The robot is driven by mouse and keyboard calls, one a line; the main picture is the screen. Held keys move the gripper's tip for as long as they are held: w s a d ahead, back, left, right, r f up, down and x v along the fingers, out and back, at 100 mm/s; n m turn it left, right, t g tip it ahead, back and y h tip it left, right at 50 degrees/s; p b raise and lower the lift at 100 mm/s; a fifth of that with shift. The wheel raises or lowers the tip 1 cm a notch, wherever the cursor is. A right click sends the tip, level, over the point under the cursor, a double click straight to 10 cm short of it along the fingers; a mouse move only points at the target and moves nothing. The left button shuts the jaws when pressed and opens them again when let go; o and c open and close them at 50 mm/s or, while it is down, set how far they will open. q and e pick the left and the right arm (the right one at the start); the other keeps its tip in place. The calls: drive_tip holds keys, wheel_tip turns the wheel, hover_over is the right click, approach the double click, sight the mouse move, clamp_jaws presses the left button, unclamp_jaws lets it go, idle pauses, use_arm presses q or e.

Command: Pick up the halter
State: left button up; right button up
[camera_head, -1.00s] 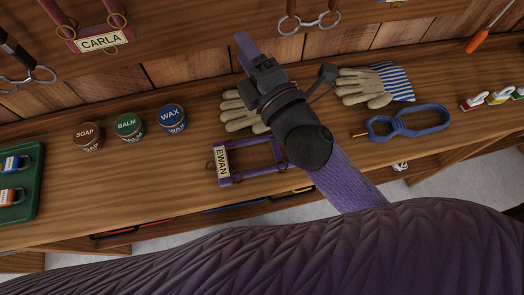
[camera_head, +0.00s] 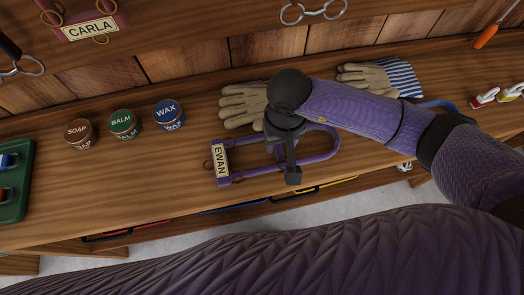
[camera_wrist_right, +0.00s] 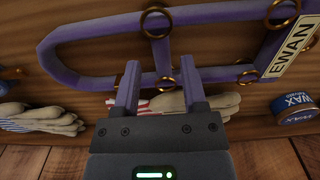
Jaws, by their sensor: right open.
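The purple halter (camera_head: 325,152) lies flat on the wooden bench, with brass rings and a cream EWAN plate at its left end. My right gripper (camera_head: 289,165) is above its middle, and my arm and gripper hide part of it. In the right wrist view, the halter (camera_wrist_right: 90,38) spans the upper part. My right gripper (camera_wrist_right: 159,72) is open there, its two fingers apart, with a short cross strap of the halter between and beyond the tips. Contact cannot be told. My left gripper is not in view.
Pale gloves (camera_head: 240,105) lie just behind the halter, with a second, striped-cuff pair (camera_head: 365,82) further right. Soap (camera_head: 80,132), balm (camera_head: 124,122) and wax (camera_head: 169,113) tins stand to the left. A blue looped item (camera_head: 440,104) is partly behind my arm.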

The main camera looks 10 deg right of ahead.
wheel_tip(320, 180, down, 3)
drive_tip(key=shift+r, duration=0.2)
clamp_jaws()
drive_tip(key=shift+a, duration=0.1)
idle(1.1)
